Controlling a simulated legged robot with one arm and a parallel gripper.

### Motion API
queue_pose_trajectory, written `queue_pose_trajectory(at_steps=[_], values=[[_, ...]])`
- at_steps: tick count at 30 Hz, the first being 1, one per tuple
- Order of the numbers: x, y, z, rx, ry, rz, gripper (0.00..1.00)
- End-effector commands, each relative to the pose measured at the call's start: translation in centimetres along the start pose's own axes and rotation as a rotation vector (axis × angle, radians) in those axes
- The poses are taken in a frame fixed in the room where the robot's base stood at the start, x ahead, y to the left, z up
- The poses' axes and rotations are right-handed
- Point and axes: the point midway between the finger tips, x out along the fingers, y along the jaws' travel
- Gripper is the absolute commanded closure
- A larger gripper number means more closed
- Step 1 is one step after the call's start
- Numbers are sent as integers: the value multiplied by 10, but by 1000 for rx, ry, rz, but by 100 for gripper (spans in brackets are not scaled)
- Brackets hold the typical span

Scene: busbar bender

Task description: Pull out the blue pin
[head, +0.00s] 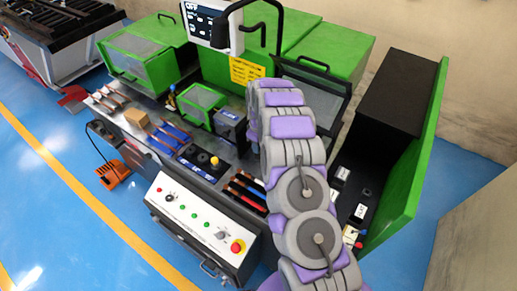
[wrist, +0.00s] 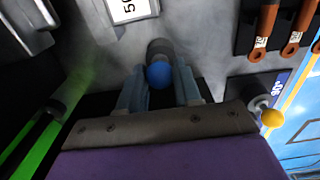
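The blue pin (wrist: 159,75) shows in the wrist view as a round blue knob in front of a dark cylindrical collar on a grey metal surface. My gripper (wrist: 159,82) has one finger on each side of the knob. The gaps between fingers and knob look very small, and I cannot tell whether the fingers touch it. In the head view my arm reaches over the green machine (head: 345,48) and hides both my gripper and the blue pin.
A yellow knob (wrist: 272,118) stands to the right of my gripper, near copper-coloured bars (wrist: 263,30) on a dark rack. A white label (wrist: 130,9) lies above. In the head view, a control panel (head: 200,222) with a red button is at the front, and blue floor (head: 50,190) is clear at left.

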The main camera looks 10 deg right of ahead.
Motion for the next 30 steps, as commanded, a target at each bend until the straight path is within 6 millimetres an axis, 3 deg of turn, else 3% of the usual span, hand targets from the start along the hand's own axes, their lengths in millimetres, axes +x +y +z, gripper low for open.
queue_pose_trajectory(at_steps=[10,30], values=[[0,0,0,0,0,0,100],[-13,0,0,0,1,1,100]])
